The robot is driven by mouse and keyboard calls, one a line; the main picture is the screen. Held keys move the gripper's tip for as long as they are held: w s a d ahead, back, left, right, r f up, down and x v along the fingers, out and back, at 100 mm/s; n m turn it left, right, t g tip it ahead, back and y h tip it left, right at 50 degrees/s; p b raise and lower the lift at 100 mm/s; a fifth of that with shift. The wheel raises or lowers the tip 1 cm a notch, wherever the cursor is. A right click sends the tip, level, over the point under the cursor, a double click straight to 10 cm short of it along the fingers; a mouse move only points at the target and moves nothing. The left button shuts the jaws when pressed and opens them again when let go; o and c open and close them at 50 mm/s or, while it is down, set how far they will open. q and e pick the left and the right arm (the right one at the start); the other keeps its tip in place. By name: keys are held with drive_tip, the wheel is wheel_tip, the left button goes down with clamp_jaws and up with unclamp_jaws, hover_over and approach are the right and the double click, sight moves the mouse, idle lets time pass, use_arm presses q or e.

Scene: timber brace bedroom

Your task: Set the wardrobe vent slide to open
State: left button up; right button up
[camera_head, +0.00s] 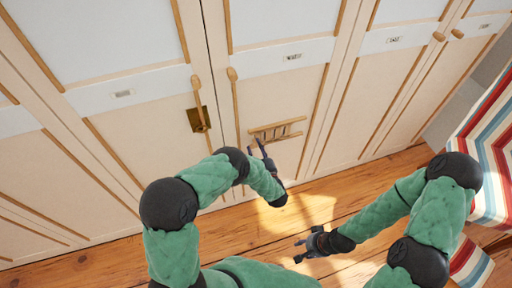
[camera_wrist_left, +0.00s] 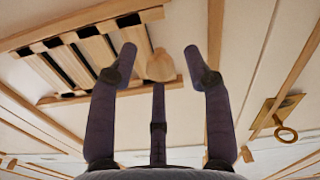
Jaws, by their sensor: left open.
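The wardrobe vent (camera_head: 290,134) is a small wooden slatted frame low on a cream door panel. In the left wrist view the vent (camera_wrist_left: 95,47) shows light slats with dark gaps between them. A rounded wooden knob (camera_wrist_left: 160,67) sits at the right end of its slats. My left gripper (camera_head: 258,146) is open just in front of the vent's left part. In the wrist view its fingers stand on both sides of the knob, with a third finger below. Whether they touch it cannot be told. My right gripper (camera_head: 300,250) is open and empty above the floor.
A striped fabric piece (camera_head: 490,150) stands at the right. The wooden floor (camera_head: 90,262) in front is clear.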

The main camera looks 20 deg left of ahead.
use_arm(q)
drive_tip(key=shift+x, duration=0.8)
use_arm(e)
drive_tip(key=shift+f, duration=0.25)
use_arm(q)
drive_tip(key=shift+c, duration=0.3)
clamp_jaws()
